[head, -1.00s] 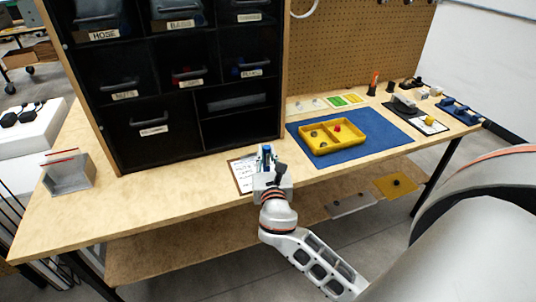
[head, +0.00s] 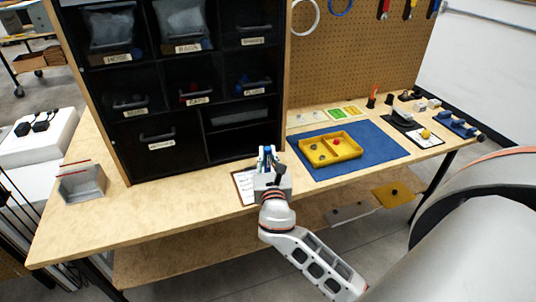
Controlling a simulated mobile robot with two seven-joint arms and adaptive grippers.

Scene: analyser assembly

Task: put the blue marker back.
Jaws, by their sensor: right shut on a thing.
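My right gripper (head: 267,153) is above the front part of the workbench, in front of the black drawer cabinet. It is shut on a small blue thing between its fingers, which looks like the blue marker (head: 268,150); little of it shows. An orange marker-like thing (head: 374,92) stands upright in a dark holder at the back right of the bench. My left gripper is not in view.
A written sheet on a clipboard (head: 242,187) lies just beside the gripper. A yellow divided tray (head: 318,163) with small parts sits on a blue mat (head: 385,150). A grey open bin (head: 82,184) stands at left. The bench front (head: 160,215) is clear.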

